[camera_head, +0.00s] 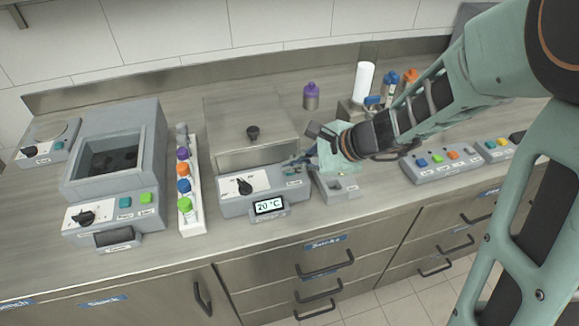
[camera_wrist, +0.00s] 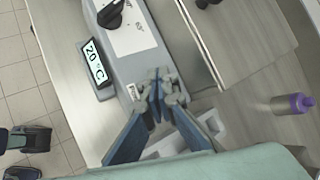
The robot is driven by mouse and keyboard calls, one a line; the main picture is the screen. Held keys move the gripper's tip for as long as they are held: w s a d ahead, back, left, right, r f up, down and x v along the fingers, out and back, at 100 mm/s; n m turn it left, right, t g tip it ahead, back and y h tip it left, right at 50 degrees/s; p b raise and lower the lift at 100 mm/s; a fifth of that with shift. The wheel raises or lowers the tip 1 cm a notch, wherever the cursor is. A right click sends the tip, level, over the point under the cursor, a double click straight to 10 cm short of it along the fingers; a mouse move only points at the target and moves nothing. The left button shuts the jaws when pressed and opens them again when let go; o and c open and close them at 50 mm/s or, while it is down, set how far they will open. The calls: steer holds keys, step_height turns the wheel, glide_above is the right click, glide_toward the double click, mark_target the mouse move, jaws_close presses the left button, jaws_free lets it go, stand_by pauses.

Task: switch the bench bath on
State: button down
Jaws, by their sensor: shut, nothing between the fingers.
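The bench bath (camera_head: 235,130) appears to be the lidded steel box in the middle of the bench, with a grey front panel. The panel carries a black dial (camera_head: 243,186) and a lit display (camera_head: 268,206) reading 20 °C. In the wrist view the same display (camera_wrist: 95,62) and dial (camera_wrist: 112,14) lie left of my fingers. My gripper (camera_head: 300,160) is shut and empty at the right end of the panel. In the wrist view its fingertips (camera_wrist: 160,88) are over the panel beside a small label (camera_wrist: 133,91). They hide what is under them; I cannot tell whether they touch.
A tube rack (camera_head: 190,205) and a grey unit with an open well (camera_head: 110,165) stand left of the bath. A small grey block (camera_head: 340,187) is close right of the panel. A purple-capped bottle (camera_head: 311,97) stands behind. A button box (camera_head: 440,165) is further right.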

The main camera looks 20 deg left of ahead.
steer(key=shift+r, duration=0.35)
step_height(320, 180, up, 6)
steer(key=p, duration=0.4)
steer(key=shift+f+p, duration=0.1)
steer(key=shift+p, duration=0.3)
